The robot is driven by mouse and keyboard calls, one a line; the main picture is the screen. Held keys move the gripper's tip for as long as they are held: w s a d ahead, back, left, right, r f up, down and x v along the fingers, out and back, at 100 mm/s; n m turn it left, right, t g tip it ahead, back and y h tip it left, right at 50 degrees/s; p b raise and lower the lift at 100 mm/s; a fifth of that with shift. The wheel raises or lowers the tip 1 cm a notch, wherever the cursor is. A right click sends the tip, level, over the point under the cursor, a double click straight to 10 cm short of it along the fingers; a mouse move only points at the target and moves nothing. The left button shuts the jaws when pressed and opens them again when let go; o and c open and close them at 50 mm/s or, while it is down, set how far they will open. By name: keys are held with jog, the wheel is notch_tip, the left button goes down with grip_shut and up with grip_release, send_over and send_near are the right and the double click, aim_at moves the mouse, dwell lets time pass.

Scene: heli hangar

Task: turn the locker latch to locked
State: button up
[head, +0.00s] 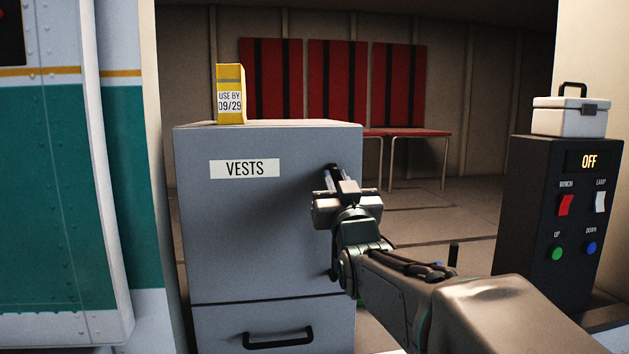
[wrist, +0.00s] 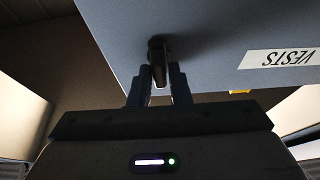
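The grey locker (head: 265,225) stands in front of me with a "VESTS" label on its upper door; the label also shows upside down in the wrist view. The dark latch (wrist: 157,44) sits near the door's right edge, with its lever reaching down between my fingers. My gripper (head: 332,178) is at the latch, and its body hides most of it in the head view. In the wrist view my gripper (wrist: 160,72) has one finger on each side of the lever, close against it, and looks shut on it. No lock marking is readable.
A yellow "USE BY 09/29" box (head: 231,94) stands on the locker. A black control box (head: 550,215) reading "OFF" stands at right with a white case (head: 569,117) on top. A red bench (head: 408,132) is behind. A lower drawer handle (head: 278,338) sticks out.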

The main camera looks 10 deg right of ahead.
grip_shut()
